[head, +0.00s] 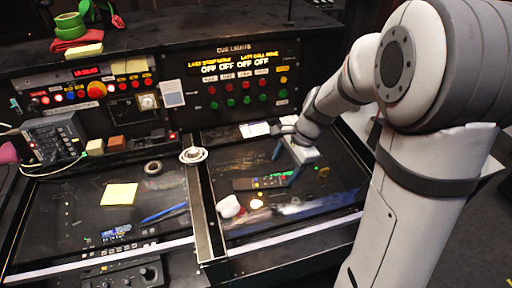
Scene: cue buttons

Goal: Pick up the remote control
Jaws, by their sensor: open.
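A dark remote control (262,182) with green, red and lit buttons appears to lie flat on the right-hand desk panel (340,180). My gripper (284,166) reaches in from the upper right, with its fingers pointing down to the left. It is open, and nothing shows between its fingers. The fingertips are above or close beside the right part of the remote; I cannot tell the exact height or whether they touch it.
A white rounded object (229,206) and a small glowing yellow item (256,203) sit just in front of the remote. A raised divider (204,215) runs along its left. The cue-light panel (235,88) with several buttons stands behind. A yellow note (119,194) lies on the left panel.

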